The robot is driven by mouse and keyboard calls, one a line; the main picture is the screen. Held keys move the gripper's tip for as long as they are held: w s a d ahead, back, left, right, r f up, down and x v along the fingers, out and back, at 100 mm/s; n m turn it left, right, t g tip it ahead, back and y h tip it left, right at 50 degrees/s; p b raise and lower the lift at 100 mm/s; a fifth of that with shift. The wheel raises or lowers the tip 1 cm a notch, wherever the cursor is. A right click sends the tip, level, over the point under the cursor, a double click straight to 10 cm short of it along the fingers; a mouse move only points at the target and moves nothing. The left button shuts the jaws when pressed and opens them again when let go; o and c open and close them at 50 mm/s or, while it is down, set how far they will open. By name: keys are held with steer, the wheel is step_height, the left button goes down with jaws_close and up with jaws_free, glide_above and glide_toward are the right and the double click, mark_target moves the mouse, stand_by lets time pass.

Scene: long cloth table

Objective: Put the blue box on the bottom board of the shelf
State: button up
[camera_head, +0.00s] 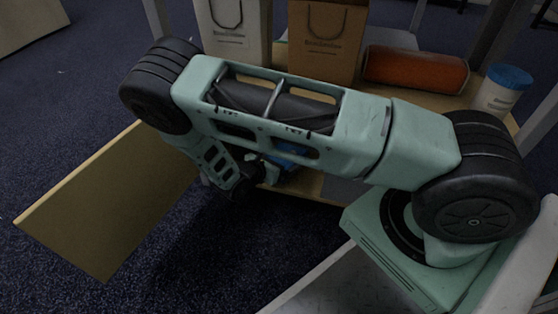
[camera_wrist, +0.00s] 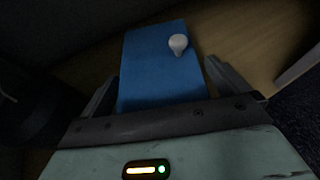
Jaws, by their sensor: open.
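The blue box (camera_wrist: 150,65) shows in the wrist view, lying on a wooden surface, with a small white rounded thing (camera_wrist: 178,44) on its face. My gripper (camera_wrist: 160,88) is open, with one finger on each side of the box's near part; I cannot tell whether they touch it. In the head view only bits of the blue box (camera_head: 290,152) show through and below my arm, and my gripper is mostly hidden there. The shelf has grey uprights and a wooden board (camera_head: 425,98); a lower wooden strip (camera_head: 305,186) shows under my arm.
A wooden panel (camera_head: 105,205) juts out at left. Dark carpet is clear in front.

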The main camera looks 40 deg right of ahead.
steer(key=p+v, duration=0.6)
steer(key=v, duration=0.6)
steer(key=s+a+r+m+g+y, duration=0.1)
steer(key=s+a+r+m+y, duration=0.2)
steer(key=s+r, duration=0.4)
steer(key=s+a+r+m+g+y, duration=0.1)
steer(key=s+a+r+m+y, duration=0.3)
steer(key=r, duration=1)
steer(key=s+a+r+m+g+y, duration=0.1)
steer(key=s+a+r+m+y, duration=0.3)
steer(key=s+r, duration=0.7)
steer(key=m+y, duration=0.2)
steer(key=shift+a+m+g+y, duration=0.25)
steer(key=shift+m+g+y, duration=0.05)
steer(key=shift+m+y, duration=0.1)
step_height(320, 180, up, 52)
steer(key=p, duration=5.1)
steer(key=shift+p, duration=0.35)
